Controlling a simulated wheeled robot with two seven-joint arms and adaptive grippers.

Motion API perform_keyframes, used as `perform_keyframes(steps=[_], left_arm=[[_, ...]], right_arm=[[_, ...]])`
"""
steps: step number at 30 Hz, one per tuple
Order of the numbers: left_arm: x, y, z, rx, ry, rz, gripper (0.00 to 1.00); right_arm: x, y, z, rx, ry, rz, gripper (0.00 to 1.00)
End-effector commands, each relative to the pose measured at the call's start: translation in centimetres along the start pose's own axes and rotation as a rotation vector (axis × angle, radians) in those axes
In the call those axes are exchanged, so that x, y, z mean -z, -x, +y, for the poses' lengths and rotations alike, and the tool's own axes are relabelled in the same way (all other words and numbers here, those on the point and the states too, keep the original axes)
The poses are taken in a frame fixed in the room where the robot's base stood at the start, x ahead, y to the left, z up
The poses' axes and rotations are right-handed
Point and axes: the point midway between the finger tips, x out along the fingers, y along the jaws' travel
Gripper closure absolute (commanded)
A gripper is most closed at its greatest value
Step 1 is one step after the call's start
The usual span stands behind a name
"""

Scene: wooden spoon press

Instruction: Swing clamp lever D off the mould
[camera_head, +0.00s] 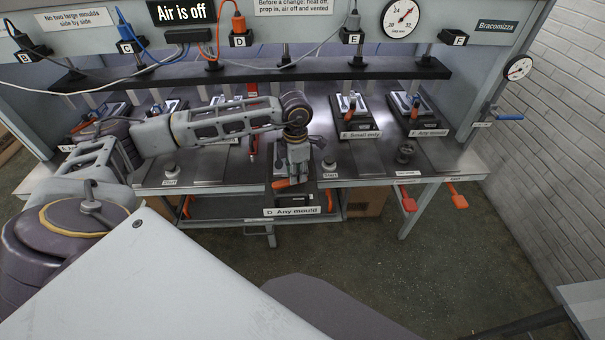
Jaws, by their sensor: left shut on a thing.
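My left arm reaches in from the left, and its gripper (298,177) points down over station D, behind the sign "D. Any mould" (291,211). The gripper is shut on clamp lever D (281,184). Its orange handle shows just left of the fingertips, low and lying sideways. The mould at D is mostly hidden behind the gripper and wrist, so I cannot tell whether the lever is over it. My right gripper is not in view.
Stations E (358,130) and F (420,131) hold moulds with orange-handled clamps to the right. A dark press beam (250,71) spans above the bench. Start buttons (329,166) stand near the bench edge. The sign reads "Air is off" (182,12).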

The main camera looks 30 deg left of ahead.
Motion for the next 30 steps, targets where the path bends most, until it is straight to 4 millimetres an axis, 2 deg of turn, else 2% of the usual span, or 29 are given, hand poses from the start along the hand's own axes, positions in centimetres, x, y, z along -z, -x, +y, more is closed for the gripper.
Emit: perform_keyframes(steps=[4, 16, 30], left_arm=[[0.3, -0.2, -0.5, -0.001, -0.091, -0.002, 1.00], [0.5, -0.1, -1.5, -0.001, -0.249, -0.001, 1.00], [0.5, 0.0, -1.6, 0.000, -0.265, -0.001, 1.00]], right_arm=[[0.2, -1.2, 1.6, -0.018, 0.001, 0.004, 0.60], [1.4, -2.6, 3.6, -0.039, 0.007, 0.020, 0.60], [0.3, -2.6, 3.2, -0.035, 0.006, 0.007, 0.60]])
